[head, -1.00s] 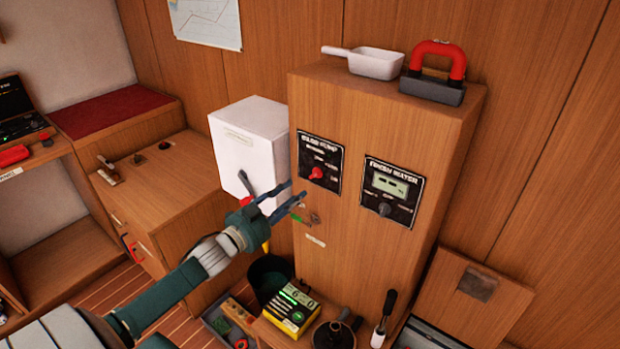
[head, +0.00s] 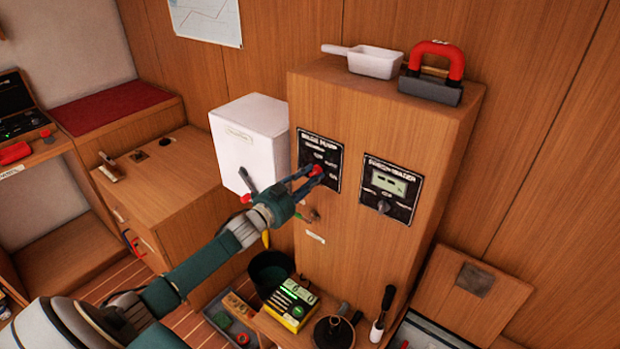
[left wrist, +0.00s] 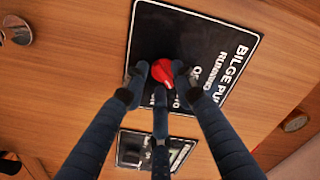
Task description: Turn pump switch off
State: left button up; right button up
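The bilge pump panel (head: 309,150) is a black plate on the front of the wooden cabinet. Its switch is a red knob (head: 317,170). My left gripper (head: 312,176) is at this knob. In the left wrist view, its dark fingers (left wrist: 160,80) stand on either side of the red knob (left wrist: 162,71), a third finger below. The fingertips are spread wider than the knob; whether any touches is unclear. The knob's pointer is hidden, and the fingers partly cover the position labels. My right gripper is not in view.
A white box (head: 248,138) stands left of the cabinet. A key-like fitting (head: 314,215) is just below the gripper. A pan and red-handled item rest on top.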

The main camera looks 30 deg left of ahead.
pick_arm(q)
grip_shut()
jog(key=shift+n, duration=0.3)
jog(key=shift+d+n+p, duration=0.1)
jog(key=shift+n+p, duration=0.5)
jog(key=shift+n, duration=3.6)
jog(key=shift+o, duration=2)
grip_release()
jog(key=shift+r, duration=0.1)
jog(key=s, duration=1.2)
jog(key=shift+a, duration=0.45)
